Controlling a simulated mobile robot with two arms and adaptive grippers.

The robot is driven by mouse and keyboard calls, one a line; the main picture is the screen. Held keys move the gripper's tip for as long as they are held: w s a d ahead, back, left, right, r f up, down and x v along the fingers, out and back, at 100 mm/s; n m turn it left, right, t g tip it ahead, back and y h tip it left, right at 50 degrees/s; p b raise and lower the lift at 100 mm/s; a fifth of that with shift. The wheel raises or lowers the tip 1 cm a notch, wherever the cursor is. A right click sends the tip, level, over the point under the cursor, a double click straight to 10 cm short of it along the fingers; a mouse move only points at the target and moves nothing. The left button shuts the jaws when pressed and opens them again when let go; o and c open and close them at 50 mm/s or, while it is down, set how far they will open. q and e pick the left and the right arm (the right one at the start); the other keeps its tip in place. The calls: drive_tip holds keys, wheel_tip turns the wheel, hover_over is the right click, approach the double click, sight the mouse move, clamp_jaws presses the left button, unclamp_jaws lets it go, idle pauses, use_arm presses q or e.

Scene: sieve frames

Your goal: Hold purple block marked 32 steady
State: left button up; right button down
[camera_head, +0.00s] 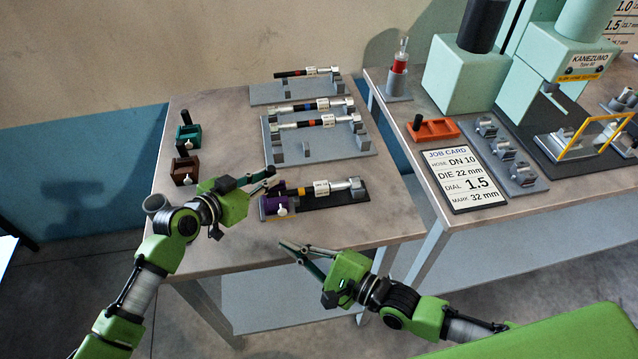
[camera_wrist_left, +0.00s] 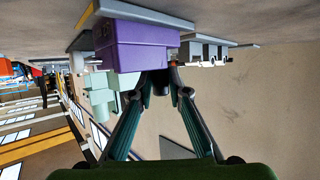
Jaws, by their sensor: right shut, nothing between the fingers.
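The purple block (camera_head: 274,206) sits at the left end of a dark tray near the table's front edge. White knobs show beside it; I cannot read a 32 on it. A hose piece (camera_head: 321,188) with a white tag and metal end lies along the tray, up to the block. My left gripper (camera_head: 270,173) is at the block's upper side. My right gripper (camera_head: 292,249) is shut and empty off the table's front edge.
Grey racks (camera_head: 335,150) with similar hose pieces stand behind. Green (camera_head: 188,135) and brown (camera_head: 184,170) blocks sit at the left. On the right table are an orange holder (camera_head: 434,130), a job card (camera_head: 466,180) and a pale green press (camera_head: 560,65). The front right table corner is clear.

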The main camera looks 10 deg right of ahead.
use_arm(q)
drive_tip(key=o, duration=0.3)
drive_tip(key=shift+o, duration=0.2)
